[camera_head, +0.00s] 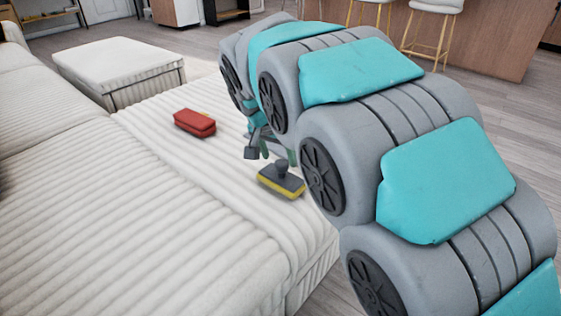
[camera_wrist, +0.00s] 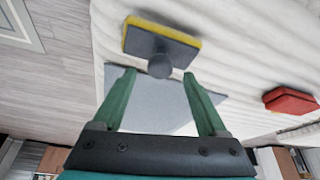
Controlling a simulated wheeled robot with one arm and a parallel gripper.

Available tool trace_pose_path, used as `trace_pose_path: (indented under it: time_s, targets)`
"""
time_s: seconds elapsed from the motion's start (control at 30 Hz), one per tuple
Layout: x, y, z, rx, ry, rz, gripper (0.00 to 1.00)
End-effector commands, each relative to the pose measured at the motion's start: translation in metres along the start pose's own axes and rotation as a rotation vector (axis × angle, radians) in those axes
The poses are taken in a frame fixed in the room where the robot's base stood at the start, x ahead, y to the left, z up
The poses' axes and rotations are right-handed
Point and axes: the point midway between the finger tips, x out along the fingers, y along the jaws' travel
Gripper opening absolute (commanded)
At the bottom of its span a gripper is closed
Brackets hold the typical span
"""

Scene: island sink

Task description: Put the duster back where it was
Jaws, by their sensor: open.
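The duster (camera_head: 281,184) is a dark grey block with a yellow layer and a round grey knob. It lies knob-up on the ribbed white sofa seat, near the seat's edge. In the wrist view the duster (camera_wrist: 150,42) is just beyond my fingertips, with its knob between their lines. My gripper (camera_head: 277,155) has green fingers and is behind the duster in the head view, partly hidden by my arm. In the wrist view my gripper (camera_wrist: 159,74) is open, with nothing held between the fingers.
A red block-like item (camera_head: 195,123) lies on the seat left of the duster; it also shows in the wrist view (camera_wrist: 290,101). A flat grey item (camera_wrist: 160,105) lies under my fingers. A white ottoman (camera_head: 118,65) stands behind. The near seat is clear.

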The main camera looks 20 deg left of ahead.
Motion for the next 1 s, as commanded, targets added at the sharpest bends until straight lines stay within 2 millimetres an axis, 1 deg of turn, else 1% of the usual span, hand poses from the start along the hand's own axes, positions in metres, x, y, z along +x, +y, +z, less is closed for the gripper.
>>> trace_pose_path:
  time_s: [0.03,0.2,0.4,0.57,0.8,0.87,0.97,1.0]
  targets:
    - [-0.013,-0.001,-0.002,0.002,0.004,-0.004,0.75]
    - [-0.047,0.000,-0.002,0.002,0.004,-0.004,0.75]
    - [-0.071,-0.001,-0.001,0.001,0.003,-0.003,0.75]
    - [-0.078,0.000,0.000,0.001,0.001,-0.001,0.75]
    - [-0.077,0.003,0.000,0.001,-0.002,0.002,0.75]
    - [-0.076,0.012,-0.001,0.002,-0.009,0.010,0.75]
    - [-0.071,0.048,-0.002,0.000,-0.036,0.035,0.75]
    - [-0.069,0.069,-0.001,-0.001,-0.052,0.047,0.75]
